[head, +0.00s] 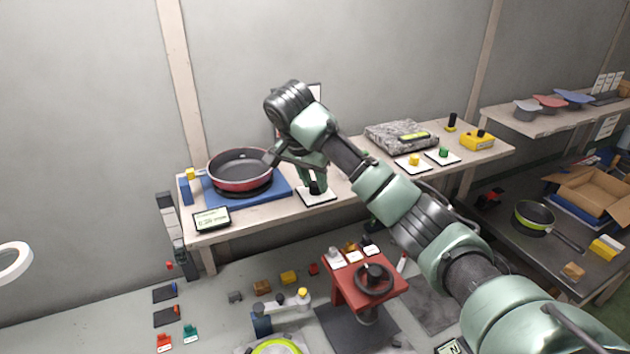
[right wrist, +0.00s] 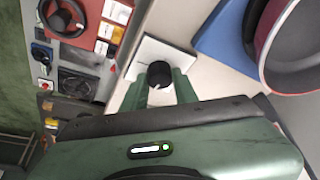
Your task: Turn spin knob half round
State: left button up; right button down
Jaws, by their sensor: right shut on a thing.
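The spin knob (head: 315,189) is a small black knob on a white square plate (head: 322,198) on the wooden bench, right of the pan. In the right wrist view the knob (right wrist: 159,73) sits between the green fingertips, above its white plate (right wrist: 150,50). My right gripper (head: 316,183) reaches down from above and is shut on the knob. Its fingers hide part of the knob in the head view. My left gripper is not in view.
A red-black pan (head: 240,170) on a blue base (head: 215,200) stands close left of the knob. A small display (head: 211,219) lies at the front edge. A grey stone-like block (head: 400,137) and plates with yellow and green knobs (head: 443,153) are to the right.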

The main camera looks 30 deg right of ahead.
jog(key=m, duration=0.2)
jog(key=m+g, duration=0.1)
jog(key=shift+w+r+m+h, duration=0.1)
jog(key=shift+w+m+h, duration=0.05)
jog(key=shift+m+h, duration=0.2)
jog(key=m+g, duration=0.2)
jog(key=m, duration=0.1)
jog(key=shift+w+m, duration=0.1)
jog(key=shift+m, duration=0.25)
jog(key=m, duration=0.2)
jog(key=m+g, duration=0.1)
jog(key=m, duration=0.1)
jog(key=shift+w+g, duration=0.1)
jog(key=shift+g, duration=0.2)
jog(key=shift+f+m, duration=0.2)
jog(key=shift+m, duration=0.5)
jog(key=shift+m+g+y, duration=0.4)
jog(key=shift+m+y, duration=0.05)
jog(key=shift+m, duration=0.05)
jog(key=c, duration=1.1)
grip_release()
jog(key=shift+d, duration=0.1)
jog(key=shift+n, duration=0.3)
